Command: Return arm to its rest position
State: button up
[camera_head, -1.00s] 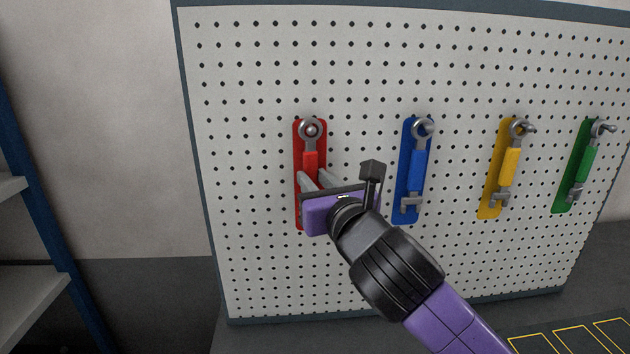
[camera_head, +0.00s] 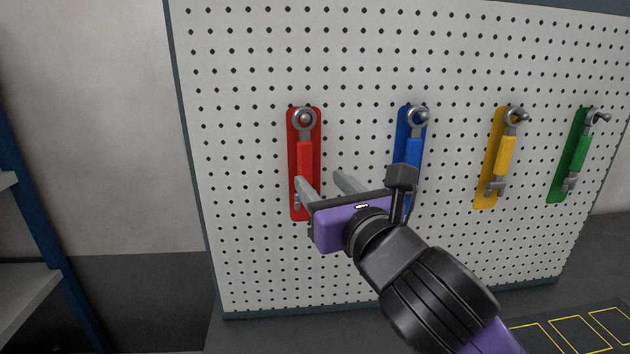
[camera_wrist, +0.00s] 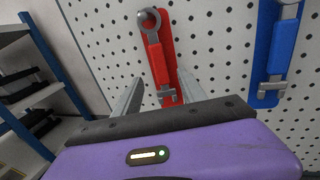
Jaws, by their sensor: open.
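My gripper (camera_head: 328,188) is open and empty in front of the pegboard, its two grey fingers spread apart. The red wrench (camera_head: 304,158) hangs on its red backing by its ring end, just beyond and left of my fingers in the head view. In the wrist view the red wrench (camera_wrist: 157,52) shows beyond and between the fingers (camera_wrist: 160,97), with its jaw end down. My purple and black arm reaches in from the lower right and covers the lower part of the blue wrench (camera_head: 414,148) in the head view.
The white pegboard (camera_head: 250,60) also holds a yellow wrench (camera_head: 505,155) and a green wrench (camera_head: 580,153) at the right. A blue-framed shelf (camera_head: 30,290) stands at the left. Yellow outlined squares (camera_head: 572,335) mark the dark surface at lower right.

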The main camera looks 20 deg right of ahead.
jog(key=s+a+r+m+t+y, duration=0.1)
jog(key=s+r+m+t+y, duration=0.2)
jog(key=m, duration=0.5)
jog(key=s+a+r+m+t, duration=0.1)
jog(key=s+r+m+t, duration=0.1)
jog(key=r+m, duration=0.45)
jog(key=s+d+f+m+g+h, duration=0.1)
jog(key=s+f+m+h, duration=0.1)
jog(key=s+f+m, duration=0.45)
jog(key=s+d+f+m+h, duration=0.15)
jog(key=s+f+m, duration=0.25)
jog(key=f+m, duration=0.6)
jog(key=s+f+m+g+h, duration=0.1)
jog(key=s+f+m+h, duration=0.3)
jog(key=f+m, duration=0.45)
jog(key=s+f+n+g+y, duration=0.2)
jog(key=s+f+g, duration=0.1)
jog(key=s+f, duration=0.4)
jog(key=s+a+f+n+g+y, duration=0.1)
jog(key=s+f+n+g+y, duration=0.1)
jog(key=s+f, duration=0.6)
jog(key=s+g+y, duration=0.1)
jog(key=s, duration=0.4)
jog(key=shift+a, duration=0.3)
